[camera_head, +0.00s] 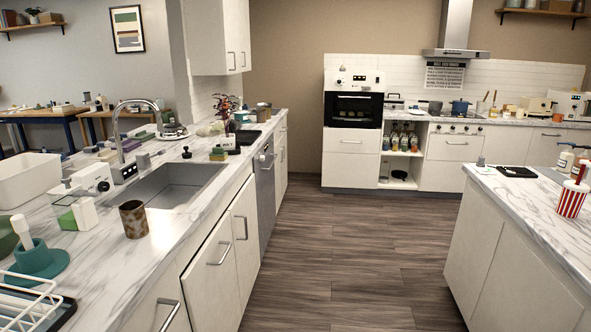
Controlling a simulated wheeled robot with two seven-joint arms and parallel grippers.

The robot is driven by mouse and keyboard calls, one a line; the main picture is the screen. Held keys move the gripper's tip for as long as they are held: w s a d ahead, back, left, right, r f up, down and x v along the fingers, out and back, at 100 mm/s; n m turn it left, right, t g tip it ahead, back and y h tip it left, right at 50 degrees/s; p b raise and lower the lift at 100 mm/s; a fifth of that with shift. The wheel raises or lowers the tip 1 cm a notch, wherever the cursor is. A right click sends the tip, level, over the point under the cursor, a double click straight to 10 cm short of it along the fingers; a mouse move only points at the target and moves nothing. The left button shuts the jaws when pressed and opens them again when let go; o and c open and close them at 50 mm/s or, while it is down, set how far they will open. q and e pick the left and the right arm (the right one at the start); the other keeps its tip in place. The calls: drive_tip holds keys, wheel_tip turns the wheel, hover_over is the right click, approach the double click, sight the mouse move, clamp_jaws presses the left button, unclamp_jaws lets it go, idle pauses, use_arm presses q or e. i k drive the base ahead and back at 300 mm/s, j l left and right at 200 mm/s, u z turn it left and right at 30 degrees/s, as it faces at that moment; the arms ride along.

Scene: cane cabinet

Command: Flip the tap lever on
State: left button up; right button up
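The chrome gooseneck tap (116,132) stands on the left counter, at the left edge of the sink (172,186). Its spout arches up and to the right over the basin. A small grey piece (143,160) sits beside the tap's base and may be the lever; it is too small to tell its position. No water shows from the spout. Neither of my grippers is in view.
A brown patterned cup (133,219) stands on the counter in front of the sink. A white appliance (92,178), a white tub (28,178) and a teal plunger-like object (38,258) crowd the left counter. The wooden floor (335,255) is clear between the counter and the island (530,225).

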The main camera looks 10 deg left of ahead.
sight(161, 151)
drive_tip(key=i+j+u, duration=0.3)
drive_tip(key=u, duration=0.15)
drive_tip(key=i+j+u, duration=0.1)
drive_tip(key=i+u, duration=0.4)
drive_tip(key=i+l+u, duration=0.4)
drive_tip(key=l, duration=1.5)
drive_tip(key=l+u, duration=0.35)
drive_tip(key=l, duration=1.55)
